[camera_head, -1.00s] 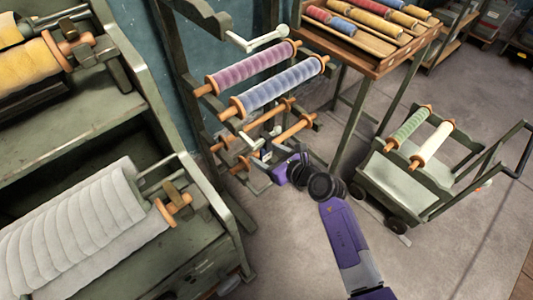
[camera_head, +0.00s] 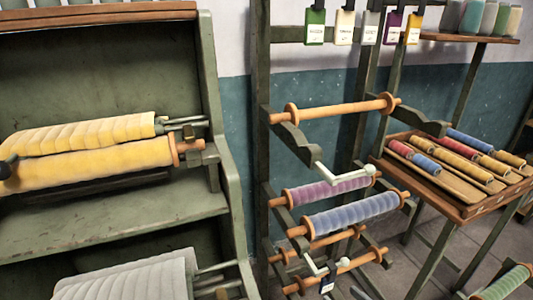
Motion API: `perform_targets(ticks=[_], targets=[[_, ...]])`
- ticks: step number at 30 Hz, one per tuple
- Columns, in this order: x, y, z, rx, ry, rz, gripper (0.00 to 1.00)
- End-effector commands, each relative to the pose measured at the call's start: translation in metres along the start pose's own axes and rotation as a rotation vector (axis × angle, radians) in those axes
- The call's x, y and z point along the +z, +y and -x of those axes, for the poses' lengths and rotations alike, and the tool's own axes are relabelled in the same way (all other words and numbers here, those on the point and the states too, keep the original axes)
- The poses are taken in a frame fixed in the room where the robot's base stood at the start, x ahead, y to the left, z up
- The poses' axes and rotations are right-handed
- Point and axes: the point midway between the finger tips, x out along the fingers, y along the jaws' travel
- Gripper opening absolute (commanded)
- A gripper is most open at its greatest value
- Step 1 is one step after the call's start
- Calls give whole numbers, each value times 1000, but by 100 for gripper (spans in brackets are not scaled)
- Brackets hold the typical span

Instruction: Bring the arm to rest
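My gripper is not in view, and no part of my arm shows clearly. The rack (camera_head: 262,140) stands in the middle. It holds a bare wooden roller (camera_head: 345,110) at the top, a purple roll (camera_head: 325,191) and a blue-grey roll (camera_head: 352,214) below, and bare rollers lower down. A pale crank handle (camera_head: 345,178) sticks out in front of the purple roll.
A green shelf unit (camera_head: 222,150) with yellow rolls (camera_head: 95,165) and a grey-white roll (camera_head: 135,280) fills the left. A wooden tray table (camera_head: 455,208) with coloured spools stands right. Tags (camera_head: 315,25) hang above. A green roll (camera_head: 502,283) shows lower right.

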Motion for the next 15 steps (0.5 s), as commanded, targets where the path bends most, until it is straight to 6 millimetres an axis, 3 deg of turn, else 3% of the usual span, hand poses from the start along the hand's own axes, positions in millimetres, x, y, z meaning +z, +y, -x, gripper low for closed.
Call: perform_targets(ticks=[3,6,9,15], targets=[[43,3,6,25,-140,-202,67],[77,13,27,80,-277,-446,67],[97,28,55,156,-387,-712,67],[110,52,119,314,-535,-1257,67]])
